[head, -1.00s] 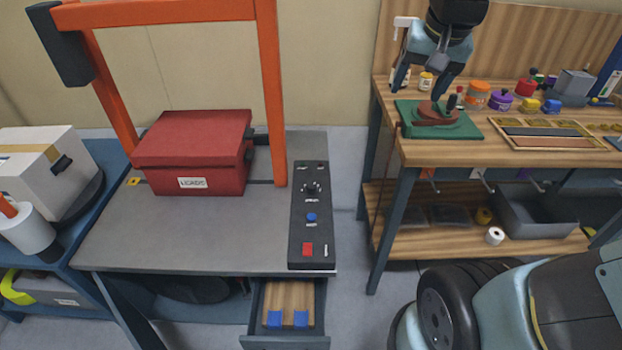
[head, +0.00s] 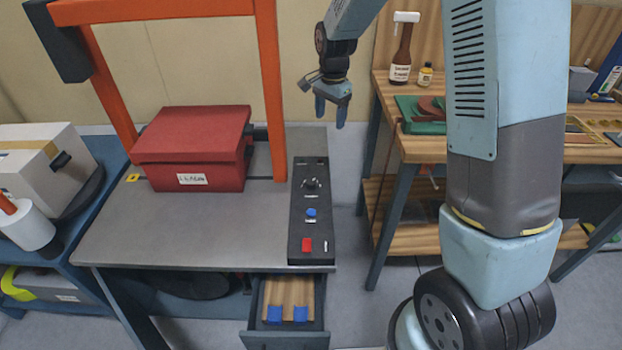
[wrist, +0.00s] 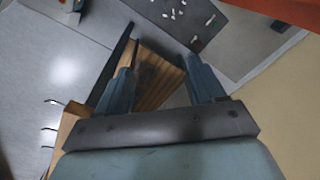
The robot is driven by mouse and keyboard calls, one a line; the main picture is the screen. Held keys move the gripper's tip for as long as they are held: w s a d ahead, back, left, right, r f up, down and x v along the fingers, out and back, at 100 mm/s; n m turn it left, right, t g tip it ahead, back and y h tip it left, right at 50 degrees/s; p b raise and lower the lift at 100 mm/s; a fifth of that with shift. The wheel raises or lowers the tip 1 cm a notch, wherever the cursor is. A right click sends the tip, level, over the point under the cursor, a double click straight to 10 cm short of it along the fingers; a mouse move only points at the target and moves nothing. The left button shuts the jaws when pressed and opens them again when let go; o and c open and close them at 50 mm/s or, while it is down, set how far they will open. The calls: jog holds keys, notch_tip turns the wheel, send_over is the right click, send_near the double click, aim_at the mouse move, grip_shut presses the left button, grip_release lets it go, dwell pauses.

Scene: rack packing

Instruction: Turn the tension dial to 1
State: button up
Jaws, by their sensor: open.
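The tension dial (head: 311,184) looks like the black knob with a pale pointer near the far end of the dark control panel (head: 296,230). Its markings are too small to read. My gripper (head: 331,115) is open and empty, in the air beyond the panel's far right end, pointing down and apart from the dial. In the wrist view my two fingers (wrist: 160,66) are spread with nothing held between them. A dark panel with several small pale parts (wrist: 185,18) shows at the top there; I cannot tell the dial apart.
The panel also has a blue button (head: 311,212), a red switch (head: 306,245) and a small pale lever (head: 326,244). An orange frame (head: 270,90) stands beside it, with a red box (head: 190,150) under it. A drawer (head: 286,338) is open below. A wooden workbench (head: 420,150) stands right.

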aim_at(311, 180)
jog(key=a+f, duration=0.1)
jog(key=f, duration=0.8)
jog(key=w+a+f+m, duration=0.1)
jog(key=a+f, duration=0.1)
jog(key=f, duration=0.6)
jog(key=w+a+f+m+g, duration=0.1)
jog(key=a+f, duration=0.1)
jog(key=f, duration=0.7)
jog(key=shift+w+f+h, duration=0.25)
jog(key=shift+f+h, duration=0.05)
jog(key=shift+a, duration=0.15)
jog(key=c, duration=1.1)
